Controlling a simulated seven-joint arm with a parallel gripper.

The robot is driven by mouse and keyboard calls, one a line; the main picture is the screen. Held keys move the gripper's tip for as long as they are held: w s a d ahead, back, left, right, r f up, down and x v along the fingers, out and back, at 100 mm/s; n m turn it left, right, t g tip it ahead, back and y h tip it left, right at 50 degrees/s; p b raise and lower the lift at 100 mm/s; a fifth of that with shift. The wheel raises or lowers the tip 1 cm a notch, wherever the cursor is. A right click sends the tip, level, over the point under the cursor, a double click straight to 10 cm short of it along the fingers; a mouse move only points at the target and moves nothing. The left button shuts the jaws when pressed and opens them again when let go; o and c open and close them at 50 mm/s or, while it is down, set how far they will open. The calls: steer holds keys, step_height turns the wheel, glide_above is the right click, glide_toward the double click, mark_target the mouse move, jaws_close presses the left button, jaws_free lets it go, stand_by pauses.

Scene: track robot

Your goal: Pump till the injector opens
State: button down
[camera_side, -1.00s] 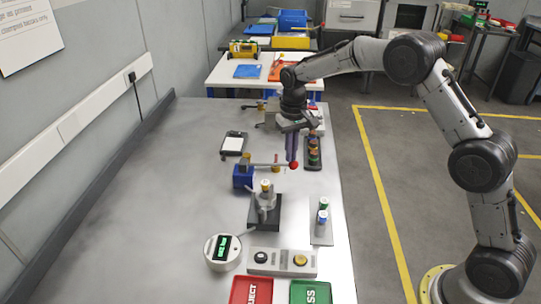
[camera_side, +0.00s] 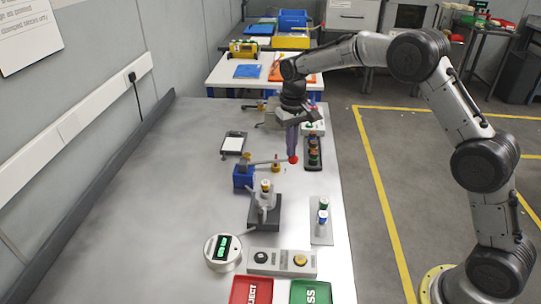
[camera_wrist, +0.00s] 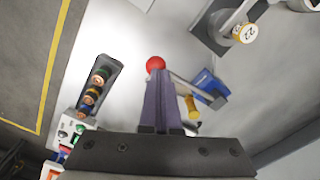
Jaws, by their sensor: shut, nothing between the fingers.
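The hand pump is a blue block (camera_side: 243,177) with a grey lever (camera_side: 268,161) ending in a red ball (camera_side: 293,159). The pump also shows in the wrist view (camera_wrist: 207,85), with the red ball (camera_wrist: 155,64) just beyond my fingertips. My gripper (camera_side: 292,151) is shut and empty, pointing down at the ball; whether it touches the ball I cannot tell. The injector (camera_side: 265,196), with a yellow top, stands upright in a dark stand (camera_side: 266,217). A round white gauge (camera_side: 222,252) has a lit green display, too small to read.
A dark tray (camera_side: 313,154) of several coloured parts lies right of the lever. A plate with two vials (camera_side: 321,229) stands nearer. A button box (camera_side: 281,262), a red reject tray (camera_side: 250,290) and a green tray (camera_side: 311,291) are at the front. The table's left is clear.

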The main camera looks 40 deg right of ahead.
step_height(320, 180, up, 7)
stand_by(0.8)
stand_by(1.0)
steer(key=shift+f, duration=1.55)
steer(key=shift+f, duration=0.1)
stand_by(1.7)
steer(key=shift+f, duration=3.65)
step_height(320, 180, up, 10)
steer(key=shift+r, duration=0.25)
